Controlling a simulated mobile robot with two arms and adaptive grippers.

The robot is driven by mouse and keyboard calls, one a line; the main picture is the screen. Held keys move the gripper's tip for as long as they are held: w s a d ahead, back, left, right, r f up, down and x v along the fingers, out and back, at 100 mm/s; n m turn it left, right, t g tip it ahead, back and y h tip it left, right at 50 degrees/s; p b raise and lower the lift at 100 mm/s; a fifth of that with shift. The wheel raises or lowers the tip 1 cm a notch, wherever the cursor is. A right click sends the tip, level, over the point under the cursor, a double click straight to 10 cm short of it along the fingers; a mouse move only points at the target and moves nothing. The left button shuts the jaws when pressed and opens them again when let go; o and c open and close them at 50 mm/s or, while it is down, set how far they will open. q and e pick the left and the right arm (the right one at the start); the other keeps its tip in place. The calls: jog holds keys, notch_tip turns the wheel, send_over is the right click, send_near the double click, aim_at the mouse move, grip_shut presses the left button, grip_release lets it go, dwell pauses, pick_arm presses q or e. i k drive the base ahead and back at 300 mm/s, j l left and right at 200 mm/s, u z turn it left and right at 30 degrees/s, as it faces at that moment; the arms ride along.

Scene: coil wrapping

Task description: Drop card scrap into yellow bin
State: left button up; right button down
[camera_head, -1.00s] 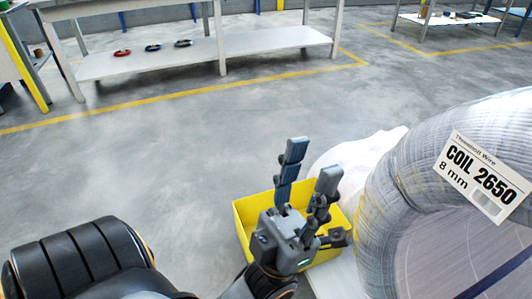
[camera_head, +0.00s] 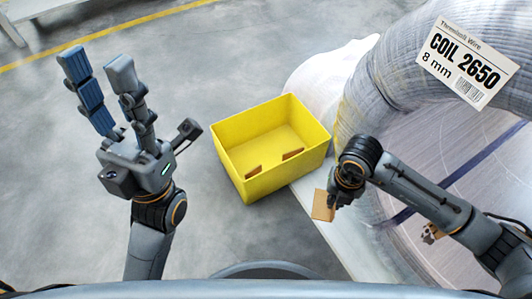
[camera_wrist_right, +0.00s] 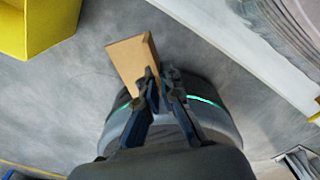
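A tan card scrap (camera_head: 322,206) is held by my right gripper (camera_head: 340,192), to the lower right of the yellow bin (camera_head: 238,177) in the head view. In the right wrist view the scrap (camera_wrist_right: 131,60) sticks out from between the shut fingers (camera_wrist_right: 158,85). The bin is open at the top, and two brown card pieces (camera_head: 292,154) (camera_head: 254,171) lie inside it. A corner of the bin (camera_wrist_right: 38,28) shows at the upper left of the wrist view. My left gripper (camera_head: 122,100) is open and empty, left of the bin.
A large wrapped coil (camera_head: 385,95) with a label (camera_head: 467,62) stands at the right. White wrap (camera_head: 325,75) lies behind the bin. A pale platform edge (camera_head: 335,240) runs beside the bin.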

aim_at(272, 161)
jog(key=k, duration=0.95)
